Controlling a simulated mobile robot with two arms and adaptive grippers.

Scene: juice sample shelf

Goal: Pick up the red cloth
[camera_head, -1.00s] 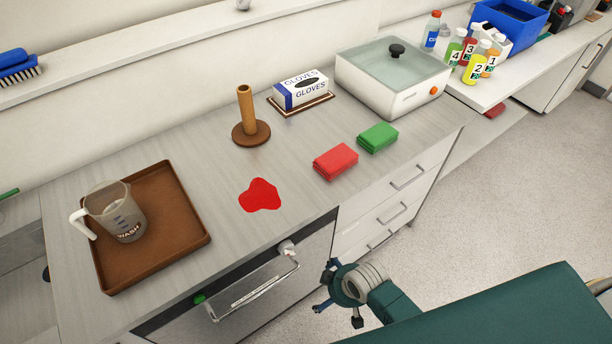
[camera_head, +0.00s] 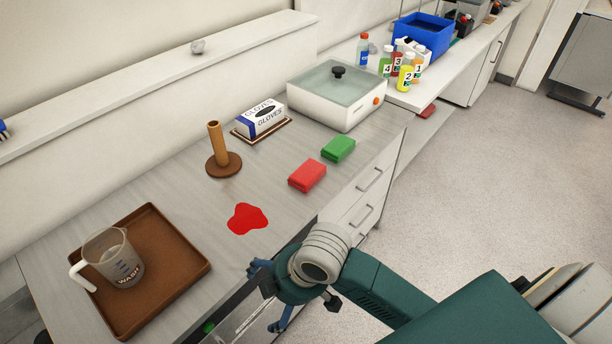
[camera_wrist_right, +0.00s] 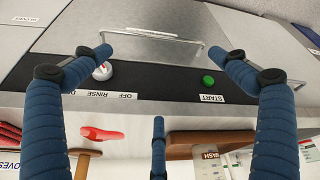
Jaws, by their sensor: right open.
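The red cloth (camera_head: 307,175) is a folded block lying flat on the counter, beside a folded green cloth (camera_head: 338,149). It also shows in part at the left edge of the wrist view (camera_wrist_right: 10,134). My right gripper (camera_head: 264,296) is open and empty, low at the counter's front edge. It is apart from the cloth, nearer the viewer and to its left. In the right wrist view its blue fingers (camera_wrist_right: 160,55) are spread in front of the appliance panel. My left gripper is not in view.
A red spill (camera_head: 247,218) lies on the counter between my right gripper and a wooden post (camera_head: 216,150). A brown tray (camera_head: 185,262) holds a wash jug (camera_head: 113,258). A glove box (camera_head: 262,117) and a lidded white bath (camera_head: 326,103) stand behind the cloths.

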